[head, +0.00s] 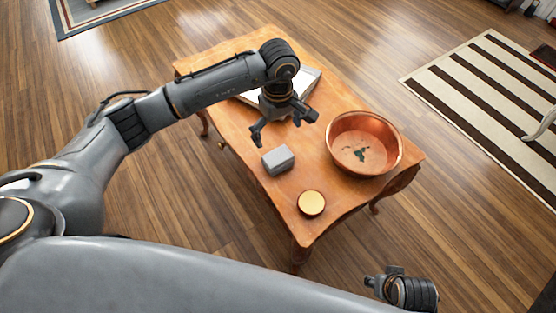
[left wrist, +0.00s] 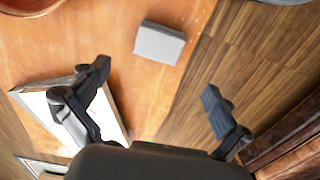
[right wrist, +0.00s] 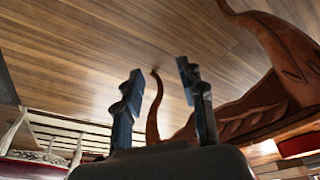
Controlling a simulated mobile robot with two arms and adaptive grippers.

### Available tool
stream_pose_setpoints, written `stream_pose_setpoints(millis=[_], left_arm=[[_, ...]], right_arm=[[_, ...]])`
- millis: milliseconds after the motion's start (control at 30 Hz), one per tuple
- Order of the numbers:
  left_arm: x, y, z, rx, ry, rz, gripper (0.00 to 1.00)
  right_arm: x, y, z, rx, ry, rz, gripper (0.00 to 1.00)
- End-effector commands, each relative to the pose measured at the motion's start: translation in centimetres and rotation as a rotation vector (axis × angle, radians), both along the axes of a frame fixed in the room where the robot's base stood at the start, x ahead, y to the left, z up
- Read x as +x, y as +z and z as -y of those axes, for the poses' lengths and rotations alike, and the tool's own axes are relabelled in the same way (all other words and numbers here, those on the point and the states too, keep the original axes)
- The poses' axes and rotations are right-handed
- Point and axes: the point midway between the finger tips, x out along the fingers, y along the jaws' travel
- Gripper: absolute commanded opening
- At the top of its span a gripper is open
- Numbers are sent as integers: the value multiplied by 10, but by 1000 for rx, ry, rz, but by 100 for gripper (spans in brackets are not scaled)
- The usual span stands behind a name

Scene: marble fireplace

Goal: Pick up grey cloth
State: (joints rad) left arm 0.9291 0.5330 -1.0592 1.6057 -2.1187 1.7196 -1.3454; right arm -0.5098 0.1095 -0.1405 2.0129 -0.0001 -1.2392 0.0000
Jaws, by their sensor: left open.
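The grey cloth (head: 278,160) is a small folded block on the wooden table, near its left edge in the head view. It also shows in the left wrist view (left wrist: 158,44), beyond the fingertips. My left gripper (head: 282,135) is open and empty above the table, just behind the cloth and apart from it. In the left wrist view its fingers (left wrist: 155,82) are spread wide. My right gripper (head: 384,280) is low beside the table's front, off the tabletop. In the right wrist view its two fingers (right wrist: 158,75) stand apart with nothing between them.
The wooden table (head: 240,125) holds a copper bowl (head: 364,143) right of the cloth, a round gold-coloured lid or tin (head: 311,203) in front, and a white book-like object (head: 312,78) behind my left gripper. A striped rug (head: 480,100) lies on the floor at right.

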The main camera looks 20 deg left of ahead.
Motion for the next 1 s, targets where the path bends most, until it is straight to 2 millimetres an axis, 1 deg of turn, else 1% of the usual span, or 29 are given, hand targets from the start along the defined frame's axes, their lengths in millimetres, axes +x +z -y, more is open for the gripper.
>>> stream_pose_setpoints(millis=[33,100,200,300,567,800,900,1000], left_arm=[[-2,-12,0,2,-1,-5,100],[-2,-28,1,-2,-1,-7,100],[-2,-47,1,-3,0,-6,100],[-2,-63,2,-4,0,-4,100],[-1,-83,1,-6,0,-4,100],[1,-119,0,-7,1,-6,100],[1,-125,0,-6,0,-2,100],[2,-127,0,-6,0,-2,100]], right_arm=[[1,3,0,0,0,5,40],[1,10,1,0,-1,8,40],[1,20,1,0,-2,14,40],[1,29,1,1,-2,18,40],[0,40,1,1,-3,23,40],[-3,64,2,2,-5,36,40],[-4,70,2,1,-6,39,40],[-5,72,2,1,-6,39,40]])
